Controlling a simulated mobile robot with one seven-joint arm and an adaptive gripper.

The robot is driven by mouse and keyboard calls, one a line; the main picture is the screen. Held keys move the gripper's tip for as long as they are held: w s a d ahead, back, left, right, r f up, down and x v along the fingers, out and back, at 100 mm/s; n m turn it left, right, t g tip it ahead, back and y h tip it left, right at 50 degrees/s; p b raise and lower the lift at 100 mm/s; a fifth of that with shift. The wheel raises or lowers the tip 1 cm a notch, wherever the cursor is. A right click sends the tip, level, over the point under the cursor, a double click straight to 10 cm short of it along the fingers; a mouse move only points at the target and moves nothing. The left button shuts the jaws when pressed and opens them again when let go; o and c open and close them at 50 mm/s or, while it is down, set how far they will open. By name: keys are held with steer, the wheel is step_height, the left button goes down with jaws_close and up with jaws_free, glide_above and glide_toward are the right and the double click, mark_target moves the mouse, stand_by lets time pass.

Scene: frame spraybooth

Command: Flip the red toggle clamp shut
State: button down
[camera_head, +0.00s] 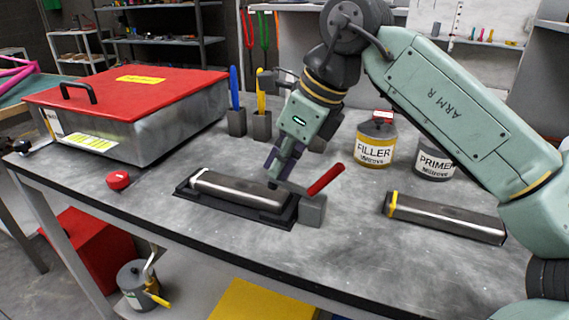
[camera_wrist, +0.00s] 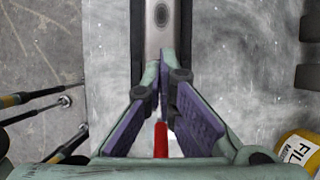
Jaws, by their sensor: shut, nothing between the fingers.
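The red toggle clamp handle (camera_head: 326,179) rises at a slant, up and to the right, from a grey clamp block (camera_head: 313,210). The block stands at the right end of a black fixture (camera_head: 182,190) that holds a grey metal tube (camera_head: 235,188). My gripper (camera_head: 275,181) is shut and empty. Its tips point down over the tube's right end, left of the handle; I cannot tell whether they touch anything. In the wrist view the red handle (camera_wrist: 160,138) shows between the purple finger pads, behind the fingertips (camera_wrist: 160,85), and the tube (camera_wrist: 161,25) runs ahead.
A red-lidded metal case (camera_head: 130,85) stands at the left, with a small red round object (camera_head: 118,181) before it. Pen holders (camera_head: 261,126), a filler can (camera_head: 375,145) and a primer can (camera_head: 434,162) stand behind. Another tube (camera_head: 445,217) lies right. The front strip is clear.

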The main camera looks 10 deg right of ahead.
steer(key=shift+w+a+f, duration=0.15)
steer(key=shift+a+f, duration=0.1)
steer(key=shift+f, duration=0.15)
steer(key=shift+r, duration=0.1)
stand_by(0.4)
